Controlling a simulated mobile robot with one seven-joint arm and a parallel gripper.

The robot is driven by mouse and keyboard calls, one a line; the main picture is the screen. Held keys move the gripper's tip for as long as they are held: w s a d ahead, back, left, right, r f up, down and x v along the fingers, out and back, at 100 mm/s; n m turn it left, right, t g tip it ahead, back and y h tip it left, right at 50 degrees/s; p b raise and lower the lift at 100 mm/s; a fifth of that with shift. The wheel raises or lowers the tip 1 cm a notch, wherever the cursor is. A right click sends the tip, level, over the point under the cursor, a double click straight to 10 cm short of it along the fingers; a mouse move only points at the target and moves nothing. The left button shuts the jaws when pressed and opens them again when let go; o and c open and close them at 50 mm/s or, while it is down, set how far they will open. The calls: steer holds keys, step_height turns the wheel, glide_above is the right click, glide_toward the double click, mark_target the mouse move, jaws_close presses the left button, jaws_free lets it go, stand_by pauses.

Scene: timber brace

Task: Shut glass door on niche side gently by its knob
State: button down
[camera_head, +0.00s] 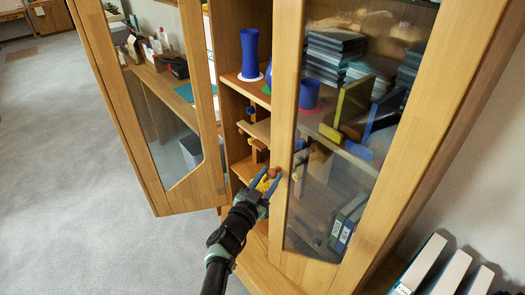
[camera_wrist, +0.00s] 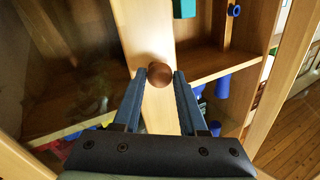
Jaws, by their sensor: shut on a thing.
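A glass door (camera_head: 285,120) with a wooden frame stands on the right of the cabinet in the head view; its stile also shows in the wrist view (camera_wrist: 140,30). A round brown wooden knob (camera_wrist: 159,74) sits on that stile, and shows small in the head view (camera_head: 274,172). My gripper (camera_wrist: 160,75) has its two blue fingers on either side of the knob and is shut on it. In the head view my gripper (camera_head: 268,180) reaches up to the stile from below. How far this door stands from its frame I cannot tell.
A second glass door (camera_head: 205,150) stands swung out on the left. Between the doors are open shelves with a blue vase (camera_head: 250,54) and small coloured pieces. Binders (camera_head: 420,262) stand at the lower right. Grey carpet at the left is clear.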

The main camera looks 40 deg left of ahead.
steer(key=shift+a+r+b, duration=0.3)
steer(key=shift+a+r, duration=0.2)
steer(key=shift+a, duration=0.4)
steer(key=shift+w, duration=0.25)
steer(key=shift+a+r, duration=0.1)
steer(key=c, duration=0.8)
jaws_free()
steer(key=shift+o, duration=0.2)
steer(key=shift+w+a+f, duration=0.15)
steer(key=shift+f, duration=0.1)
steer(key=shift+f, duration=0.1)
